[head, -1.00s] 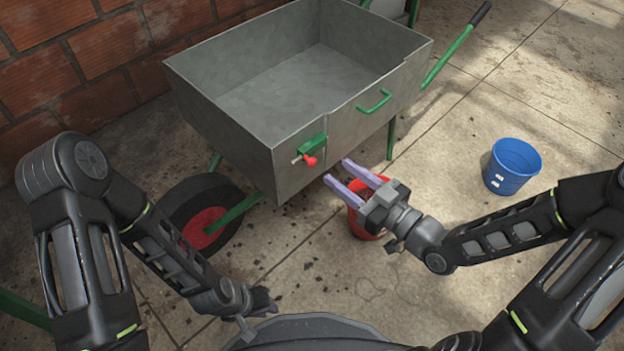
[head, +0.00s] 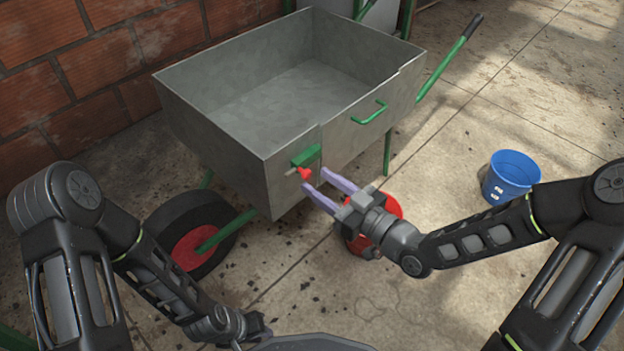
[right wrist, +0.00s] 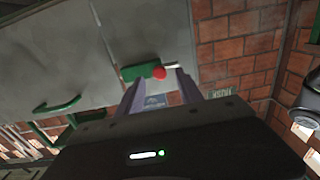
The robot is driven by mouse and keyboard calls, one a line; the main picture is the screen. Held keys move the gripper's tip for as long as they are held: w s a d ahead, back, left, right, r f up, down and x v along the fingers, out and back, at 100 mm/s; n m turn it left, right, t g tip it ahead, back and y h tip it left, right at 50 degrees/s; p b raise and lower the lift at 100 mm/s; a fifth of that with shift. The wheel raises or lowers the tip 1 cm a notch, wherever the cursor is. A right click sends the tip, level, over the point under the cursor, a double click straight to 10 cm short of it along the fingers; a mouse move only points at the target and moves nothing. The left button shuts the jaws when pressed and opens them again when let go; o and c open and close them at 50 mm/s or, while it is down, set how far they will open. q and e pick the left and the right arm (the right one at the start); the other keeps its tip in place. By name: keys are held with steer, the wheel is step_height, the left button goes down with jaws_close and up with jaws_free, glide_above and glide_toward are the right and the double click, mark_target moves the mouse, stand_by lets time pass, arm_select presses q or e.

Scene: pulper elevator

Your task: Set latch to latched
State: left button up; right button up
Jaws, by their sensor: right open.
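The latch (head: 303,162) is a green bracket with a bolt and a red knob (head: 305,173), on the front face of the grey metal cart (head: 240,185). The latch also shows in the right wrist view (right wrist: 135,72), with the red knob (right wrist: 159,72) above and between my finger tips. My right gripper (head: 315,188) is open and empty, its lilac fingers pointing at the knob from the lower right. I cannot tell whether the fingers touch the knob. My left gripper (head: 258,325) hangs low at the bottom of the head view, and its fingers are not clear.
A green handle (head: 369,112) sits right of the latch on the cart's face. A red bucket (head: 388,207) stands behind my right gripper, and a blue bucket (head: 510,177) stands to the right. The cart's wheel (head: 190,240) is at lower left. A brick wall (head: 60,75) rises behind.

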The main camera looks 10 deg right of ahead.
mark_target(309, 176)
steer(key=shift+b+x, duration=0.3)
steer(key=shift+x, duration=1.2)
steer(key=shift+c, duration=0.4)
jaws_close()
